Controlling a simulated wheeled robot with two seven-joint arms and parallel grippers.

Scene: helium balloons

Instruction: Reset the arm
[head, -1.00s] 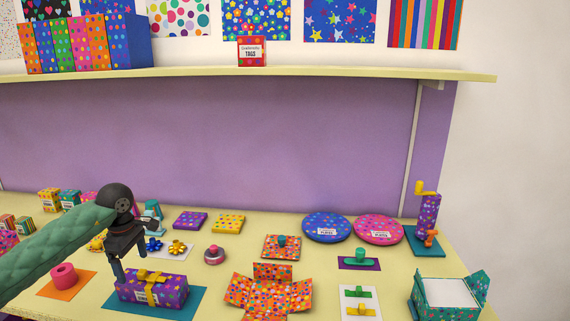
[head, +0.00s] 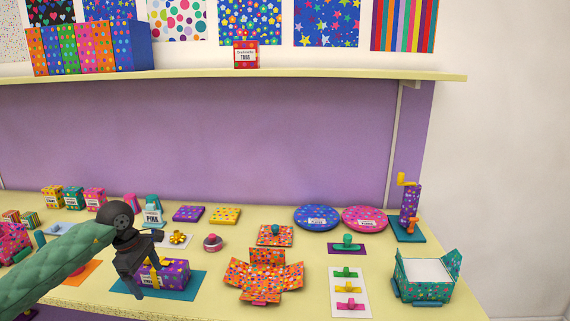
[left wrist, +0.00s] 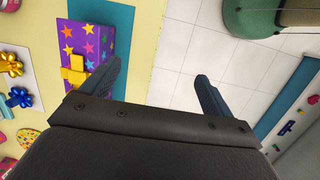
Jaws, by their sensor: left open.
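My left arm comes in from the left in the head view, and its gripper (head: 138,280) hangs in front of a purple gift box (head: 177,272) with a yellow bow. The box sits on a teal mat (head: 190,287). In the left wrist view the gripper (left wrist: 160,85) has its two fingers spread apart with nothing between them. The purple starred box (left wrist: 90,35) lies left of the fingers there, and the left finger overlaps the mat's edge. White floor tiles show between the fingers. My right gripper is not in view.
An unfolded orange dotted box (head: 263,280) lies right of the purple box. Small boxes and bows crowd the back left. A shelf (head: 300,77) runs above the table.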

